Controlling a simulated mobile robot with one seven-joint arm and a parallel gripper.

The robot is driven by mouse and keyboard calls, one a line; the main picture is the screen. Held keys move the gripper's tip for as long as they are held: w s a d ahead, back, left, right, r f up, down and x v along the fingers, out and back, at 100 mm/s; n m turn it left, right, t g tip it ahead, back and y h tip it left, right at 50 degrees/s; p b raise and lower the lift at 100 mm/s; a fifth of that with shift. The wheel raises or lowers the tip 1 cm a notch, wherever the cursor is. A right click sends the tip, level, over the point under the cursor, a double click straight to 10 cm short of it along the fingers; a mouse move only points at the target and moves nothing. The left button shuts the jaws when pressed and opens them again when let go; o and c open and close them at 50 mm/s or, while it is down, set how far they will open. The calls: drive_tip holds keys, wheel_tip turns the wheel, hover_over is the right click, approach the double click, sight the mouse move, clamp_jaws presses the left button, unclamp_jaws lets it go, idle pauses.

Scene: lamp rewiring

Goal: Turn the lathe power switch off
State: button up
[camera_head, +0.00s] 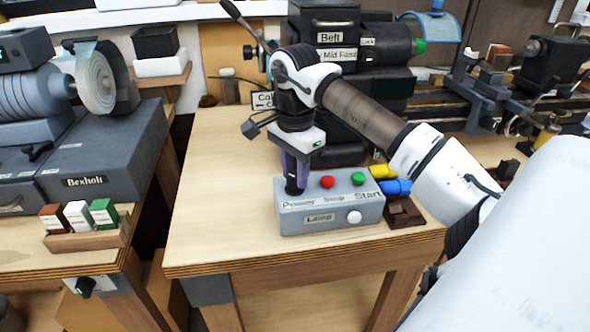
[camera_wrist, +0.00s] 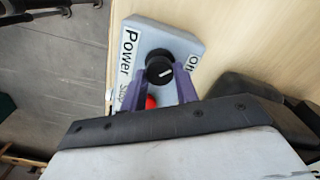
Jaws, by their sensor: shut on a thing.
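The grey control box (camera_head: 300,217) stands on the wooden table, with labels reading Power, Stop, Start and Lamp. The black Power knob (camera_wrist: 159,70) is at its left end, with a white line on its face. My gripper (camera_head: 295,180) points down at the knob from above. Its purple fingers (camera_wrist: 160,78) are closed on the knob's sides. The red Stop button (camera_head: 327,182), green Start button (camera_head: 358,179) and white Lamp button (camera_head: 354,217) are on the box.
Yellow (camera_head: 383,171) and blue (camera_head: 396,187) pieces and a dark brown block (camera_head: 404,213) lie right of the box. The lathe (camera_head: 345,50) stands behind. The table's left part (camera_head: 220,190) is clear. A grey Bexholt machine (camera_head: 100,160) is at the left.

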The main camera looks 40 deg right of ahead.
sight(295, 176)
idle(0.3)
drive_tip(key=o, duration=1)
drive_tip(key=shift+r, duration=0.15)
wheel_tip(295, 176, up, 14)
drive_tip(key=shift+f, duration=0.2)
